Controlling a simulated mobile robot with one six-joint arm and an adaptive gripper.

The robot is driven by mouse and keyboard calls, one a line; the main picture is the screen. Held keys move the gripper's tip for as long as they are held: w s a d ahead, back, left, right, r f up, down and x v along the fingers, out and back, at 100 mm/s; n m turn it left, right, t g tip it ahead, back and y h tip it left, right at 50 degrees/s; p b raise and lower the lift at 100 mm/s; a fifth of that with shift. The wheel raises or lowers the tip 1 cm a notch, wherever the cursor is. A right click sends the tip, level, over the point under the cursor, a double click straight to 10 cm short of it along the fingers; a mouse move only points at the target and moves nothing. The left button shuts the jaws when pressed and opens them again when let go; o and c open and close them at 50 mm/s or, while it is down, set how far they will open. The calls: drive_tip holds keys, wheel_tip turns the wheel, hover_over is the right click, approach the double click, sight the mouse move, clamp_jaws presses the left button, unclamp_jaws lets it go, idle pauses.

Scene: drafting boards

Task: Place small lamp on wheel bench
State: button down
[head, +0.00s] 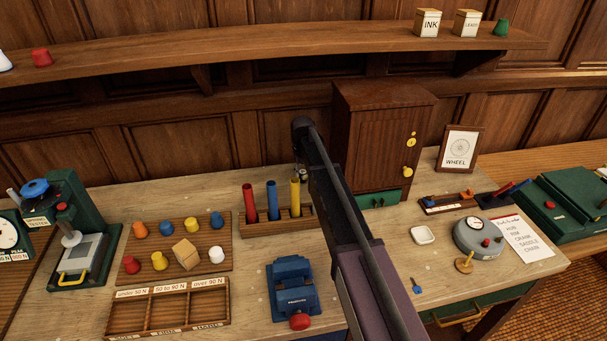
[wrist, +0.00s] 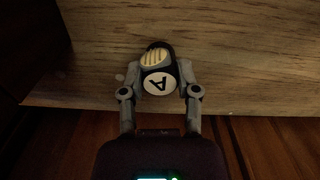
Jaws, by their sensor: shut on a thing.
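My gripper (wrist: 159,72) is shut on a small dark thing, which I take to be the small lamp (wrist: 157,82). It has a round white face with a letter A and a cream ribbed part. In the wrist view it is over a light wooden surface near its edge. In the head view my arm hides most of the gripper; a small part of it shows left of the brown cabinet. The wheel bench (head: 385,273) has a pale wooden top, and a framed WHEEL sign (head: 461,148) stands at its back. I cannot tell whether the lamp touches the bench.
The brown cabinet (head: 378,135) stands at the bench's back. Red, blue and yellow tubes (head: 271,200) stand in a rack to the left. A blue device (head: 291,285), a round grey gauge (head: 478,238) and a white dish (head: 422,235) stand on the bench. A shelf (head: 250,47) runs above.

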sight(303, 172)
drive_tip(key=shift+f, duration=0.2)
drive_tip(key=shift+c, duration=1.7)
unclamp_jaws()
drive_tip(key=shift+r, duration=0.15)
wheel_tip(303, 172, up, 12)
drive_tip(key=p, duration=1.2)
